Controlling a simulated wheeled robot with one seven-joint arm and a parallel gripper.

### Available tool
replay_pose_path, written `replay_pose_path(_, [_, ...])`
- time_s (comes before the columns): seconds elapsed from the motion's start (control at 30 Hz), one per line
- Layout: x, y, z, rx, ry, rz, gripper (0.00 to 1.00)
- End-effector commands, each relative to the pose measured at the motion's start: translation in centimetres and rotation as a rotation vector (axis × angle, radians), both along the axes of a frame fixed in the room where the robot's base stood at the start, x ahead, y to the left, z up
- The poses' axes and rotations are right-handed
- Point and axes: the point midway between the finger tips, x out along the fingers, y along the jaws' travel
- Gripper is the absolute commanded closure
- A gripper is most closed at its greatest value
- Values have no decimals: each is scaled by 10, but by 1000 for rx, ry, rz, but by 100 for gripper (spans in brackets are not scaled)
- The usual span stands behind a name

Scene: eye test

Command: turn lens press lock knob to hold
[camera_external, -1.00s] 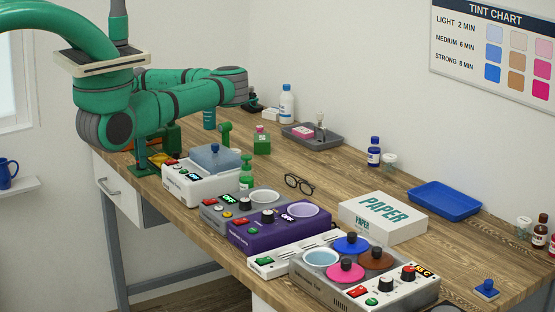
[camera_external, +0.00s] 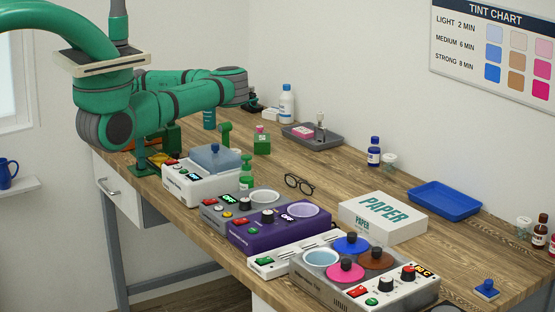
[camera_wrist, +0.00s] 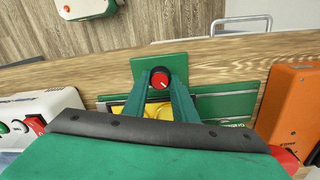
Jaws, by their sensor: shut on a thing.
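In the wrist view the lens press (camera_wrist: 222,106) is a green machine at the table edge, with a yellow part partly hidden under my fingers. Its lock knob (camera_wrist: 160,77) is round and red with a small white mark on its face. My gripper (camera_wrist: 160,84) reaches to the knob with one green finger on each side, closed on it. I cannot read a hold label near the knob. In the external view the press (camera_external: 147,169) shows only in part at the left end of the table, below my arm. The fingers and the knob cannot be made out there.
An orange box (camera_wrist: 288,105) stands right of the press in the wrist view. A white device (camera_wrist: 42,120) with a red switch is at left. In the external view a white cleaner with a blue lid (camera_external: 216,157) stands close by, and purple (camera_external: 280,228) and grey heaters are farther along.

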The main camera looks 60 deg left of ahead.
Motion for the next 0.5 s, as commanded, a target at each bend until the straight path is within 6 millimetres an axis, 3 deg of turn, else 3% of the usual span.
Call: replay_pose_path(0.5, [0,-1,1,1,-1,-433,97])
